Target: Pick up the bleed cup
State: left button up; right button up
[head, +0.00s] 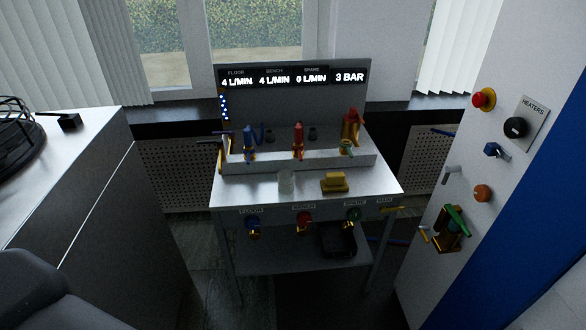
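A small clear cup (286,182), which looks like the bleed cup, stands upright on the light top of the bench (240,190), left of its middle. It looks empty, though its contents are hard to make out. A yellow block-like piece (334,183) sits a short way to its right, apart from it. Neither of my grippers shows in the head view, and nothing is touching the cup.
Behind the cup, a raised ledge (330,162) carries blue, red and orange-red valve fittings under a lit display panel (293,77). Valves labelled FLOOR and BENCH (304,217) line the front. A control cabinet (460,140) stands right, a counter (80,170) left.

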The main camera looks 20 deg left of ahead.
aim_at(284, 177)
jog(key=i+j+z, duration=0.25)
jog(key=i+j, duration=0.45)
